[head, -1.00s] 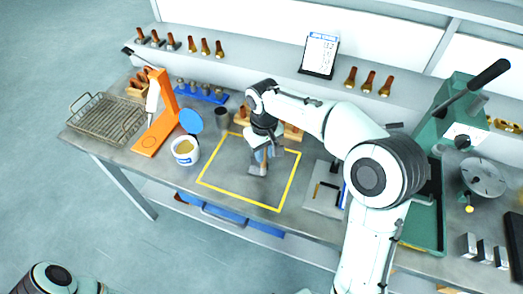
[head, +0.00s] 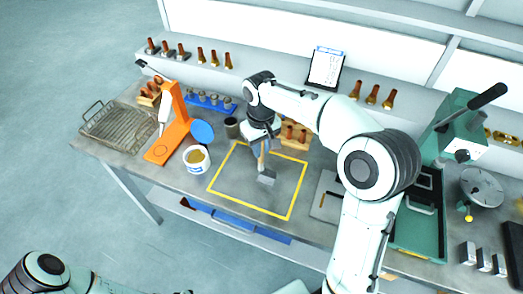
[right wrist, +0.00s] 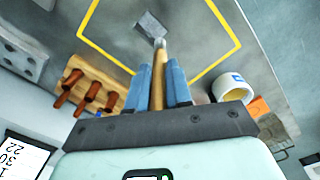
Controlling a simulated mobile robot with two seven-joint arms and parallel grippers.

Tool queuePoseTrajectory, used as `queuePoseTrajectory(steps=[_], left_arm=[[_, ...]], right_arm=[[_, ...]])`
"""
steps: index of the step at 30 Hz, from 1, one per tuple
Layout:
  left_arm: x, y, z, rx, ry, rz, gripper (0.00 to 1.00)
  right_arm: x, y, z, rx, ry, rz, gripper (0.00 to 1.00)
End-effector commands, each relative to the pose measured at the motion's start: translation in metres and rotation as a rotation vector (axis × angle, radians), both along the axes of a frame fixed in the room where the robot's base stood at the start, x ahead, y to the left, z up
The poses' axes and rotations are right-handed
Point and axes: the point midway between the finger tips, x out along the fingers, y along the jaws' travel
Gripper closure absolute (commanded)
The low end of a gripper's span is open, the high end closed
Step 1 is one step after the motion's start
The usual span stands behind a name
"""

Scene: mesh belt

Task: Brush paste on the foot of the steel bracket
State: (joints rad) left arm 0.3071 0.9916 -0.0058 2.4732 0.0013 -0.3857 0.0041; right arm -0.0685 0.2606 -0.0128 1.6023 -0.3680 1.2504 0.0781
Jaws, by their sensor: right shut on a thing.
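My right gripper (head: 262,146) points down over the yellow-outlined square on the bench. It is shut on the wooden handle of a brush (right wrist: 158,65), which shows between the blue fingers in the right wrist view. A small grey metal piece, apparently the steel bracket (head: 266,177), lies inside the square. It also shows in the right wrist view (right wrist: 149,24). The brush's far end overlaps it in both views; I cannot tell whether they touch. My left gripper is not in view.
An orange stand (head: 177,127) and a wire basket (head: 114,128) are on the left. A dark cup (head: 232,128) and a wooden rack (head: 295,136) stand behind the square. A green press (head: 455,135) is on the right. The square's front part is clear.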

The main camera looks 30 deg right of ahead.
Motion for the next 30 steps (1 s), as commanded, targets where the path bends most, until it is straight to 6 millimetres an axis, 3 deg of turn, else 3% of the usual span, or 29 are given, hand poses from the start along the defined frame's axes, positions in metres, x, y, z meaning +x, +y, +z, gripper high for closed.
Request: queuePoseTrajectory(steps=[9, 30], left_arm=[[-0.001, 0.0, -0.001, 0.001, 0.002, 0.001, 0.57], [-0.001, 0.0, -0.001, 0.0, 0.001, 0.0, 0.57]], right_arm=[[-0.009, -0.001, 0.023, 0.0, -0.001, -0.001, 1.0], [-0.007, 0.001, 0.021, 0.0, 0.001, -0.014, 1.0]])
